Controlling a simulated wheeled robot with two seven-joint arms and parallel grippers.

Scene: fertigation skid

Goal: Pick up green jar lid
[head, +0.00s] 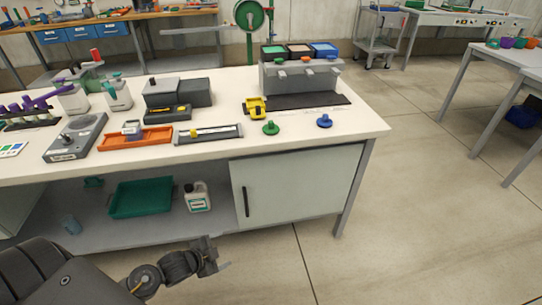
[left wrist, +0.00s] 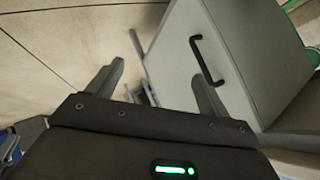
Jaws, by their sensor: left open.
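The green jar lid (head: 271,128) lies on the white worktop, near its front edge. It has a knob on top. A similar blue lid (head: 324,121) lies to its right. My left gripper (head: 222,267) is in front of the bench and below the worktop, well away from the green lid. In the left wrist view the two fingers of my left gripper (left wrist: 158,85) are apart with nothing between them. The green lid does not show in that view. My right gripper is not in view.
The bench has a cabinet door (head: 290,186) with a black handle, also in the left wrist view (left wrist: 207,60). A grey container rack (head: 300,77), a yellow item (head: 255,108) and an orange tray (head: 137,139) stand on the worktop (head: 365,128).

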